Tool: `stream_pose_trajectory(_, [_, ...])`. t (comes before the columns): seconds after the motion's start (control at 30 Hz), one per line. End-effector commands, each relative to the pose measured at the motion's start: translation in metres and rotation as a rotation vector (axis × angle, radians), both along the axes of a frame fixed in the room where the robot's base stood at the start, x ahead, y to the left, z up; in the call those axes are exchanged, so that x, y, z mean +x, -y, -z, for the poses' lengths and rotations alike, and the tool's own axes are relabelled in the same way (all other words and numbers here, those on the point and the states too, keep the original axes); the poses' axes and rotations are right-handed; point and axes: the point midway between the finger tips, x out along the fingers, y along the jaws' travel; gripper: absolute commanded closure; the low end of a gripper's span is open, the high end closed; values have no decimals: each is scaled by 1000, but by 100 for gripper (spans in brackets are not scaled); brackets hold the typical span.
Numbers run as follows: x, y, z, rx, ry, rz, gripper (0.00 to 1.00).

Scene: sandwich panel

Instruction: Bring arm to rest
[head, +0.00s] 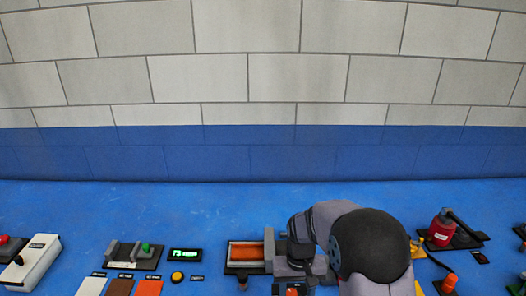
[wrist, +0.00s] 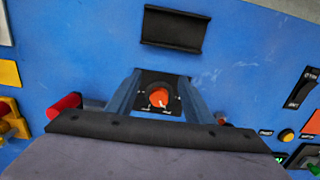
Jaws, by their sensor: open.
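My gripper (wrist: 162,88) shows in the wrist view with its two blue-grey fingers apart. It is open, with nothing held. An orange knob (wrist: 158,97) on a black plate shows between the fingers in the picture; I cannot tell how far beyond the fingertips it lies. In the head view my arm, with its large dark rounded joint, is folded low at the right of centre over the blue panel (head: 215,215). The fingertips cannot be made out there.
In the wrist view a black bracket (wrist: 174,30) lies beyond the knob, and a red cylinder (wrist: 64,104) is at left. In the head view an orange-and-white slot unit (head: 245,254), a green display (head: 185,254), a white box (head: 30,264) and a red canister (head: 441,231) line the panel.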

Motion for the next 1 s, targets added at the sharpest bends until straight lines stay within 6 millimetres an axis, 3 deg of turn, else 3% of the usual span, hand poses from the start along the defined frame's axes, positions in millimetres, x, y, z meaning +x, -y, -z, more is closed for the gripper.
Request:
stream_pose_trajectory(0.03, [-22, 3, 6, -2, -32, -28, 53])
stream_pose_trajectory(0.13, [-65, 10, 10, -3, -76, -74, 53])
stream_pose_trajectory(0.3, [-136, 27, -2, 0, -115, -91, 53])
stream_pose_trajectory(0.47, [-187, 40, -21, 2, -103, -53, 53])
stream_pose_trajectory(0.57, [-194, 44, -33, 5, -61, -31, 53])
stream_pose_trajectory(0.77, [-177, 50, -57, 8, 42, 0, 53])
stream_pose_trajectory(1.0, [-174, 54, -61, 7, 63, 18, 53])
